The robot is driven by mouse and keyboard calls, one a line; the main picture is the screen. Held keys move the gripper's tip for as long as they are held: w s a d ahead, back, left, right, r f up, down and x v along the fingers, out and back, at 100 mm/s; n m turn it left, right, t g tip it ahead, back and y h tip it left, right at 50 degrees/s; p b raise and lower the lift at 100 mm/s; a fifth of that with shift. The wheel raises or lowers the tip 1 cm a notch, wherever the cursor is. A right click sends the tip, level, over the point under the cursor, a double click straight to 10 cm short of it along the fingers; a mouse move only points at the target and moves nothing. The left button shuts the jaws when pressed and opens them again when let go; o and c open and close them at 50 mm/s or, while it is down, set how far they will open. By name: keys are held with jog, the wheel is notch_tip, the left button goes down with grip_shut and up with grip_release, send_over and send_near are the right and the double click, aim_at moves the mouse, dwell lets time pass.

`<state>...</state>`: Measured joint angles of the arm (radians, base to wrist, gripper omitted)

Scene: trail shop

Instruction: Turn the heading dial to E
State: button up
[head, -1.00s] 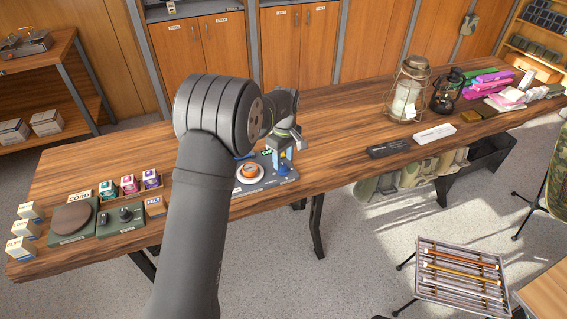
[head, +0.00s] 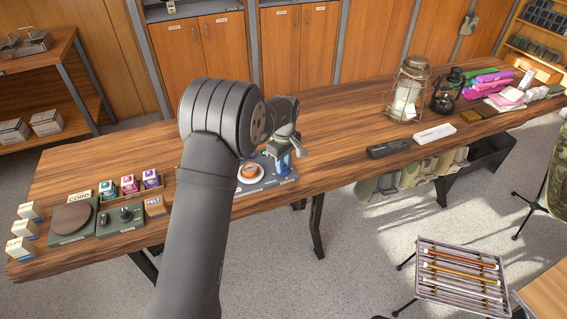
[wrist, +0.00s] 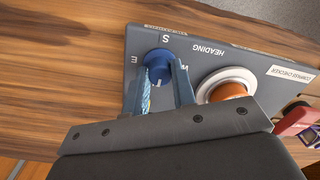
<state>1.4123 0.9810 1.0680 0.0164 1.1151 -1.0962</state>
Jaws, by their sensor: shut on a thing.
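The blue heading dial (wrist: 158,66) sits on the grey compass checker panel (wrist: 205,37). Around it I read S on the far side, E to the left and what looks like W to the right; the near side is hidden by my gripper. A pale mark shows on the dial's near side, but its exact heading is unclear. My gripper (wrist: 161,90) is shut on the dial, one finger on each side. In the head view, my gripper (head: 284,163) is down at the right part of the panel (head: 262,185), and the dial is mostly hidden.
An orange knob in a white ring (wrist: 228,84) stands just right of my gripper in the wrist view. A red object (wrist: 296,120) lies farther right. A black box (head: 388,148) and white box (head: 434,134) lie on the wooden bench (head: 335,110).

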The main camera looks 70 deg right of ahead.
jog(key=shift+m, duration=0.3)
jog(key=m, duration=0.3)
jog(key=shift+m, duration=0.3)
jog(key=m, duration=0.4)
jog(key=shift+m, duration=0.3)
jog(key=m, duration=0.4)
jog(key=shift+a+m, duration=0.1)
jog(key=shift+m, duration=0.2)
jog(key=m, duration=0.4)
jog(key=o, duration=1)
jog(key=shift+h, duration=0.3)
